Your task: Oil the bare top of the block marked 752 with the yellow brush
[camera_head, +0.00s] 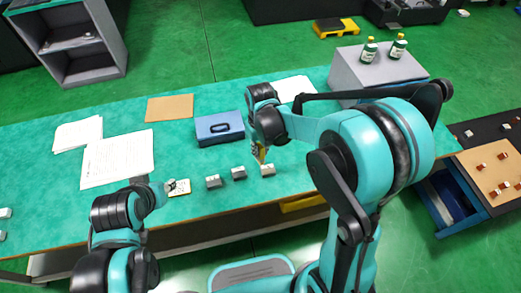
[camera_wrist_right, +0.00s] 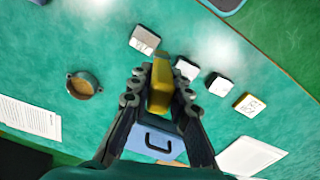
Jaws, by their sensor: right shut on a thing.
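My right gripper (camera_head: 259,150) is shut on the yellow brush (camera_head: 260,156), above the table. In the right wrist view the brush (camera_wrist_right: 160,88) sits between both fingers. Three small grey blocks stand in a row near the table's front edge: a left one (camera_head: 213,182), a middle one (camera_head: 238,173) and a right one (camera_head: 267,170). The brush is just above or behind the right block, which also shows in the wrist view (camera_wrist_right: 145,39) with unreadable dark marks. I cannot tell which block is 752.
A blue case (camera_head: 219,128) lies behind the blocks. A round brown pot (camera_wrist_right: 84,85) shows in the wrist view. Papers (camera_head: 118,158) and a brown board (camera_head: 169,107) lie to the left. A grey box (camera_head: 372,72) with two green bottles stands at the back right.

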